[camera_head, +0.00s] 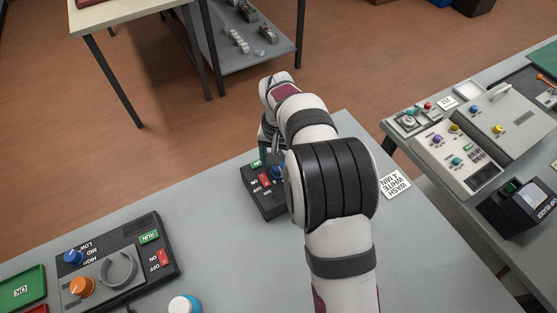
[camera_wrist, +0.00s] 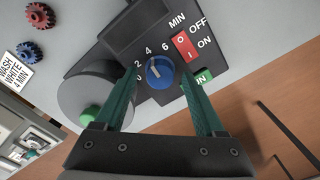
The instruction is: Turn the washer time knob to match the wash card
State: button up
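The washer panel (camera_wrist: 215,62) is dark grey with a blue time knob (camera_wrist: 160,73), the numbers 0, 2, 4, 6 and the word MIN. The knob's pale mark points up and left, roughly towards the 4; the exact setting is hard to tell. My gripper (camera_wrist: 161,70) is open, its two green fingers on either side of the knob. I cannot tell whether they touch it. The wash card (camera_wrist: 15,74) reads WASH WHITE 4 MIN. In the head view the washer (camera_head: 262,193) is partly hidden by my arm, and the card (camera_head: 394,186) lies to its right.
A red OFF/ON switch (camera_wrist: 185,46) and green button (camera_wrist: 204,77) sit beside the knob. A round grey part (camera_wrist: 85,98) is at the left. Red (camera_wrist: 40,15) and blue (camera_wrist: 28,51) gears lie near the card. Another control panel (camera_head: 120,265) stands front left.

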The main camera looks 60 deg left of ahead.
notch_tip(320, 180, up, 16)
dwell(0.5)
jog(key=shift+f, duration=0.15)
